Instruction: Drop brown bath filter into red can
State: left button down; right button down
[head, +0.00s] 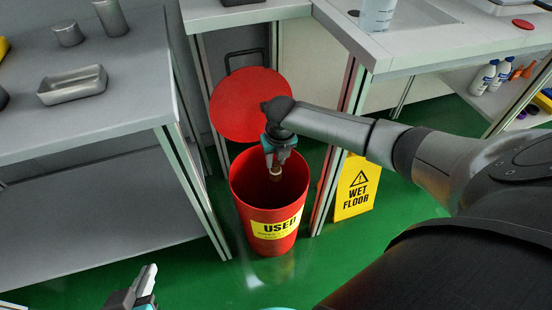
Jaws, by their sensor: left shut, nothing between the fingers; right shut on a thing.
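The red can (240,193) stands upright on the green floor between two benches, with a yellow label reading "USED" on its front. It is open at the top, and its round red lid (238,112) stands raised behind it. My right gripper (275,172) points down over the can's mouth. It is shut on a small brownish piece, likely the brown bath filter (276,178), which is small and partly hidden by the fingers. My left gripper (148,283) is at the bottom left of the head view, low in front of the left bench, shut and empty.
A grey bench on the left holds a metal tray (73,85) and metal weights or cups (111,17). A white bench (440,40) stands at the right. A yellow "WET FLOOR" sign (355,188) is right of the can. Green floor is free in front of the can.

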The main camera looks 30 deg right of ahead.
jog(key=c, duration=0.5)
grip_release()
pick_arm(q)
jog(key=shift+a, duration=0.1)
pick_arm(e)
jog(key=shift+s+r+p, duration=0.15)
jog(key=shift+r+p, duration=0.4)
jog(key=shift+r, duration=0.25)
pick_arm(q)
jog(key=s+a+g+y+p, duration=0.2)
jog(key=s+a+g+y, duration=0.1)
jog(key=s+a+g, duration=0.25)
pick_arm(e)
notch_tip(320, 180, up, 4)
notch_tip(320, 180, up, 8)
jog(key=p, duration=0.6)
send_over(277, 174)
jog(key=s, duration=0.2)
pick_arm(q)
notch_tip(277, 174, down, 12)
jog(key=s+g, duration=0.1)
jog(key=s, duration=0.1)
jog(key=shift+s+a+g, duration=0.15)
jog(key=shift+a+g, duration=0.15)
jog(key=shift+g, duration=0.05)
pick_arm(e)
jog(key=shift+a+r, duration=0.2)
jog(key=shift+r, duration=0.45)
